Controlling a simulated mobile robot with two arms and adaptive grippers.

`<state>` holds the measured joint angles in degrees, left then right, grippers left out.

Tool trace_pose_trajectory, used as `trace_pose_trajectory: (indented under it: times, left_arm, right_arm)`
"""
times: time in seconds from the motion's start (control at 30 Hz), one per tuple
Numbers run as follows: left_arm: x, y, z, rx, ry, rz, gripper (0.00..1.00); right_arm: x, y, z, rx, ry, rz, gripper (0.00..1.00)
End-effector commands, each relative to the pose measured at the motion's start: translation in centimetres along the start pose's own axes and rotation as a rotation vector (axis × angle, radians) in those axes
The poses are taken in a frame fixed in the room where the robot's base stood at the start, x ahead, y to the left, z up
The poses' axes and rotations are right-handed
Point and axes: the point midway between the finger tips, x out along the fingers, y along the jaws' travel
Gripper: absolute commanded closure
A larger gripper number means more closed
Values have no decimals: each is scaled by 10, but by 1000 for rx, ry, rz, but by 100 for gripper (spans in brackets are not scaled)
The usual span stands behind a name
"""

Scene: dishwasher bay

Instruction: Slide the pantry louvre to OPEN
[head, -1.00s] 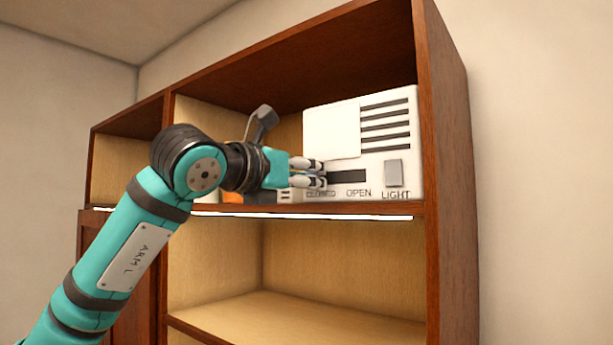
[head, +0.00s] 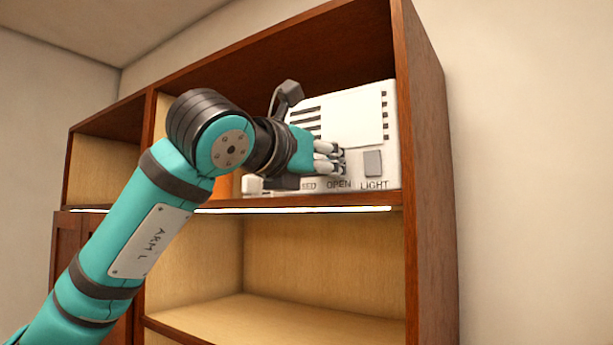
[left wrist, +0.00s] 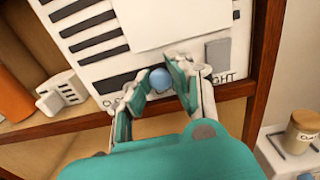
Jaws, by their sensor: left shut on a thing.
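The white louvre box (head: 392,150) stands on the upper shelf. Its sliding white plate (head: 350,118) covers the right part, and dark slots (head: 305,120) show at its left; the plate is also in the left wrist view (left wrist: 185,20). My left gripper (head: 340,161) is at the slider track, above the OPEN label (head: 339,184). In the left wrist view my left gripper (left wrist: 160,88) is shut on a round blue knob (left wrist: 159,77). The knob is hidden by the fingers in the head view. My right gripper is not in view.
A grey LIGHT switch (head: 373,163) is just right of my fingers. A small white slotted box (left wrist: 66,90) and an orange object (left wrist: 12,95) stand left of the louvre. A jar (left wrist: 303,130) is at the right. The shelf below (head: 290,315) is empty where visible.

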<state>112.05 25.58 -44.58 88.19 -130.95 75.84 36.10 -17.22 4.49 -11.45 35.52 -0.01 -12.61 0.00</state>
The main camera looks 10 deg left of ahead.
Motion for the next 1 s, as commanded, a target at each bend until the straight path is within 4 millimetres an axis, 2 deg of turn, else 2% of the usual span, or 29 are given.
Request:
trace_pose_trajectory:
  times: [0.03,0.2,0.23,0.43,0.77,0.87,1.0]
  left_arm:
    - [-1,-5,1,3,-2,-11,100]
    - [0,-5,1,3,-2,-11,100]
    - [-1,-5,1,3,-2,-11,80]
    - [0,-4,1,3,-1,-10,55]
    - [-5,-3,1,2,-1,-8,55]
    - [-18,-3,1,3,-4,-8,55]
    - [-47,-3,1,4,-5,-8,55]
  right_arm:
    - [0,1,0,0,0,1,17]
    - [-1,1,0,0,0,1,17]
    - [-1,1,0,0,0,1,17]
    - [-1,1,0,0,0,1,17]
    - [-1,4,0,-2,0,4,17]
    - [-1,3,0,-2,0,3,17]
    - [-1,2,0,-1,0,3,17]
